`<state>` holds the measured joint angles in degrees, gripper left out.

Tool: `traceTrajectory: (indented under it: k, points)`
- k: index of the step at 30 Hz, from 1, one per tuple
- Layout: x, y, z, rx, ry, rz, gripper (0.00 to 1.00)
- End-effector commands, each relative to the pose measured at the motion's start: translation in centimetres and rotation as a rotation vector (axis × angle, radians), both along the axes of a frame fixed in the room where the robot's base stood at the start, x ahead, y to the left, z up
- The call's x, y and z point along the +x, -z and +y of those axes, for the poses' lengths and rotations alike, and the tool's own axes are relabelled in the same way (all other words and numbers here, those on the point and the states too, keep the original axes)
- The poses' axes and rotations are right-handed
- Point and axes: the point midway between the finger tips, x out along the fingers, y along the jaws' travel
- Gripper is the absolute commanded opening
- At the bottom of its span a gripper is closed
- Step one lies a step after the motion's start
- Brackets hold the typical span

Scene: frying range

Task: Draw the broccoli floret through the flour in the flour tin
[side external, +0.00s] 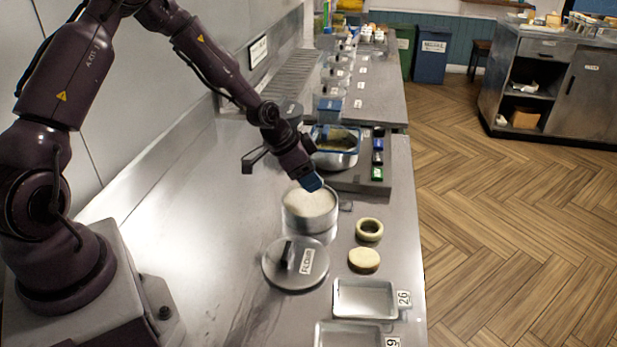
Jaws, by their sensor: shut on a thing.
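The flour tin (309,221) is a round metal tin on the steel counter, filled close to the rim with pale flour (306,203). My gripper (313,185) reaches down from the upper left, tilted, with its blue fingertips at the far side of the tin's opening. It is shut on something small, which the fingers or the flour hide. I see no broccoli floret anywhere in the open. Whether the fingertips touch the flour is too small to tell. The tin's lid (285,275), labelled FLOUR, lies flat on the counter in front of it.
A fryer pot (336,161) with a blue-rimmed basket stands just behind the tin, beside a panel with coloured switches (377,159). Metal trays (364,284) sit at front. The counter's left is clear.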

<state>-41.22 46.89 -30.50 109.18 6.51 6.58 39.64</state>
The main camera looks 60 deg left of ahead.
Motion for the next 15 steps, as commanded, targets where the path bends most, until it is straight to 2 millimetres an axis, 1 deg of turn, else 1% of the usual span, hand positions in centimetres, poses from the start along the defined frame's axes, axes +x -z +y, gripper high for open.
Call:
traceTrajectory:
  k: [8,15]
  points:
    - [0.0,-0.4,0.0,0.0,0.0,-0.001,0.39]
    - [0.1,-2.4,0.1,0.002,-0.001,-0.003,0.39]
